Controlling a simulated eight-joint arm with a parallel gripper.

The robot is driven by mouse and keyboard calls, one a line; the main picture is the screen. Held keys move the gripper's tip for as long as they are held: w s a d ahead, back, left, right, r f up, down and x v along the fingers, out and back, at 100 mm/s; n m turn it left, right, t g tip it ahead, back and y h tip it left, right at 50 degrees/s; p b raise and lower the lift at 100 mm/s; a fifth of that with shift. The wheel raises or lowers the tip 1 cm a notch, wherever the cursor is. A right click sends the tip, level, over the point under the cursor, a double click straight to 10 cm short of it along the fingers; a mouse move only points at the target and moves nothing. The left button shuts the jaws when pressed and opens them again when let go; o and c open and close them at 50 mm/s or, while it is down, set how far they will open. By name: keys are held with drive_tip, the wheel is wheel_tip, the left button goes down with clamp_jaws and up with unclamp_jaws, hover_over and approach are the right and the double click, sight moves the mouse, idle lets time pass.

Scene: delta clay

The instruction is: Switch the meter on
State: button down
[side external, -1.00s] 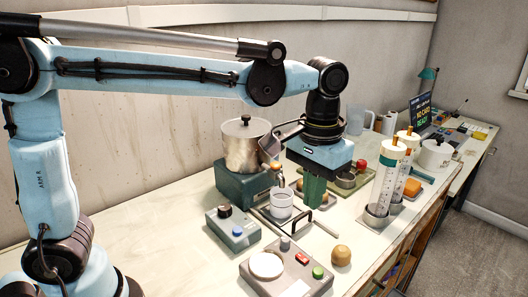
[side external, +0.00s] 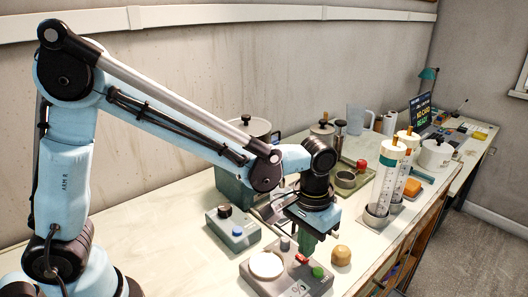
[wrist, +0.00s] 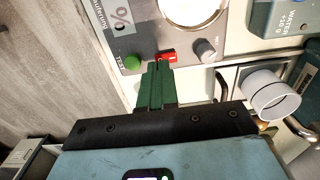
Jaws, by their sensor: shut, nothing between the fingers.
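The meter (side external: 256,280) is a grey box near the front edge of the bench. Its top carries a round white pad (side external: 266,265), a grey knob (side external: 285,243), a red switch (side external: 302,260) and a green button (side external: 318,272) marked TEST in the wrist view (wrist: 132,62). Its display (wrist: 117,20) shows a large % sign. My gripper (side external: 304,252) is shut and empty, pointing down over the meter. In the wrist view its green fingertips (wrist: 158,66) are right at the red switch (wrist: 168,56); I cannot tell whether they touch.
A small grey box with a blue button (side external: 237,231) stands behind left of the meter. Tall cylinders (side external: 385,180) stand further right.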

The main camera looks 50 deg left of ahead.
drive_tip(key=shift+f, duration=0.9)
